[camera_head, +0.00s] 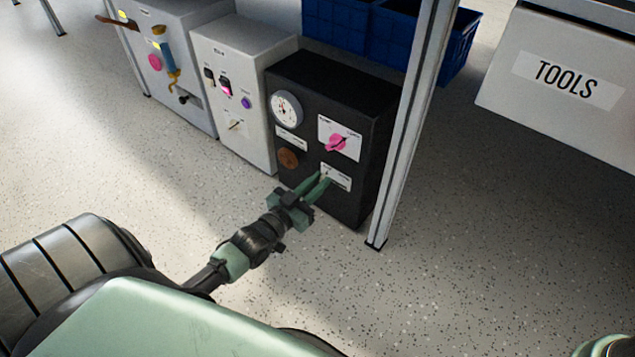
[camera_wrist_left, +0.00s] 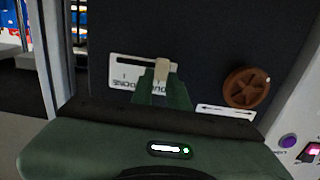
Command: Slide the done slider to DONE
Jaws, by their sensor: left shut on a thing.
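The done slider is a small pale knob (camera_wrist_left: 162,69) on a white label plate on the front of a black box. In the left wrist view the picture is upside down, and the printed word DONE (camera_wrist_left: 124,84) is left of the knob. In the head view the plate (camera_head: 342,180) is low on the box front, and the knob is mostly hidden by my fingers near the plate's left part. My left gripper (camera_head: 324,180) reaches the plate with its green fingers, which also show in the wrist view (camera_wrist_left: 165,92). It is shut on the knob.
The black box (camera_head: 335,85) also carries a dial gauge (camera_head: 286,108), a pink rotary knob (camera_head: 336,143) and a brown round knob (camera_head: 288,158). Grey panels (camera_head: 235,60) stand to its left. A metal post (camera_head: 405,130) rises close on its right. The floor in front is clear.

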